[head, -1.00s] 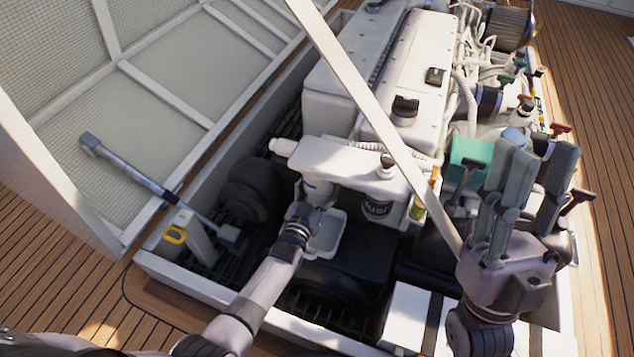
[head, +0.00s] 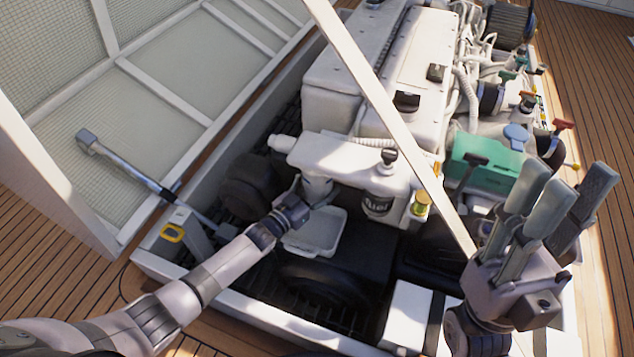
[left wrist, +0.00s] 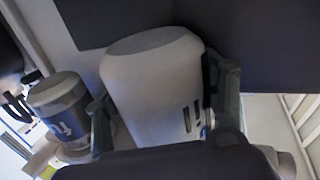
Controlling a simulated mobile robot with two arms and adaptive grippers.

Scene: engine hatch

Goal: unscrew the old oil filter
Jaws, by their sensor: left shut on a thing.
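The oil filter (head: 318,187) is a white cylinder hanging under the white engine housing (head: 345,160), above a white tray (head: 318,232). My left gripper (head: 305,203) is shut on it, with fingers on both sides. In the left wrist view, the filter (left wrist: 155,88) fills the middle between the fingers of the left gripper (left wrist: 165,105). Whether its thread is loose cannot be seen. A second filter with a dark label (head: 377,206) hangs to the right; it also shows in the left wrist view (left wrist: 58,98). My right gripper (head: 562,190) is open and empty at the right.
A slanted white bar (head: 385,110) crosses in front of the engine. The hatch rim (head: 265,318) borders the opening. A hatch strut (head: 130,165) stands at the left. A green box (head: 487,160) and hoses lie right of the engine.

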